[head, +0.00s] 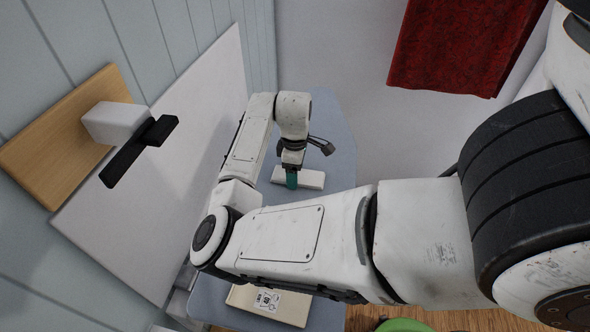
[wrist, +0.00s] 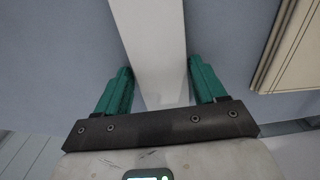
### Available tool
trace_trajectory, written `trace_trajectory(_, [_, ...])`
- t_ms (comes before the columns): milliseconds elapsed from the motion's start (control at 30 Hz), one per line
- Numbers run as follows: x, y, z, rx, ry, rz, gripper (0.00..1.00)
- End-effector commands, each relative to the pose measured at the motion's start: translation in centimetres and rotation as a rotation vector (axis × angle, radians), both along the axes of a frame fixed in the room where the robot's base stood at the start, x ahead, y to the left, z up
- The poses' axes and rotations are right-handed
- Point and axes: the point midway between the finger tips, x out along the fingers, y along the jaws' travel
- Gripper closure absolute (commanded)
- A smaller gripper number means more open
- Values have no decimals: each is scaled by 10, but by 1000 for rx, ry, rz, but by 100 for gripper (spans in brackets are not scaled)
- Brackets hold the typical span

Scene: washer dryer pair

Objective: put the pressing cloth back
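My gripper (head: 291,182) points down over the blue-grey ironing board (head: 335,120). Its two teal fingers (wrist: 159,78) are spread apart, one on each side of a long white flat piece (wrist: 158,40). In the head view this white piece (head: 312,180) lies on the board under my gripper, partly hidden by the fingers. I cannot tell whether the fingers touch its sides. It may be the folded pressing cloth; its material is not clear. A cream flat item (head: 240,297) with a printed label lies at the board's near end, and a cream item also shows in the wrist view (wrist: 298,62).
On the left wall are a wooden panel (head: 45,150) with a white block (head: 112,122) and black bars, and a large white panel (head: 200,95). A dark red towel (head: 455,45) hangs at the back. A green object (head: 403,325) sits on the floor.

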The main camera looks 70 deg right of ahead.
Motion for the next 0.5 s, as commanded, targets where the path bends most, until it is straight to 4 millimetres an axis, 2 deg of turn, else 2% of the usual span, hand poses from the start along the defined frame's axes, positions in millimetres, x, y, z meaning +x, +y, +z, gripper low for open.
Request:
trace_trajectory(33, [0,0,0,0,0,0,25])
trace_trajectory(167, [0,0,0,0,0,0,12])
trace_trajectory(500, [0,0,4,0,-2,-1,12])
